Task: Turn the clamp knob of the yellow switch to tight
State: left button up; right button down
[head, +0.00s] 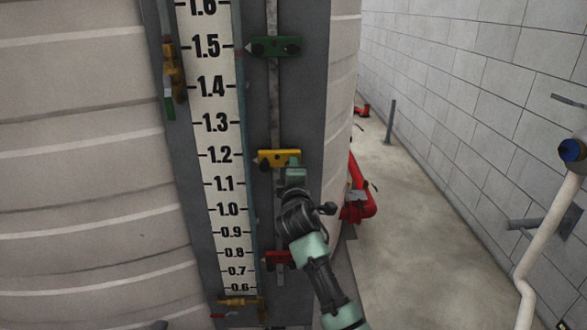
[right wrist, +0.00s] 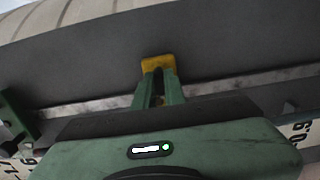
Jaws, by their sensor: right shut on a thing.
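The yellow switch (head: 280,157) sits on the vertical rail beside the level scale, near the 1.2 mark. It also shows in the right wrist view (right wrist: 158,63), just beyond my fingertips. My right gripper (head: 294,170) reaches up from below to the right part of the switch. In the right wrist view its two fingers (right wrist: 158,82) are close together, shut on the clamp knob at the switch. The knob is mostly hidden by the fingers, so I cannot tell how far it is turned. My left gripper is not in view.
A green switch (head: 274,47) sits higher on the rail and a red switch (head: 277,260) lower, partly behind my right arm. The white scale (head: 213,123) stands to the left. Red piping (head: 360,195) is at the right of the tank.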

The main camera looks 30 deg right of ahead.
jog(key=c, duration=1.5)
grip_release()
jog(key=b+v, duration=0.2)
jog(key=v, duration=0.5)
jog(key=shift+s+a, duration=0.15)
jog(key=shift+s, duration=0.25)
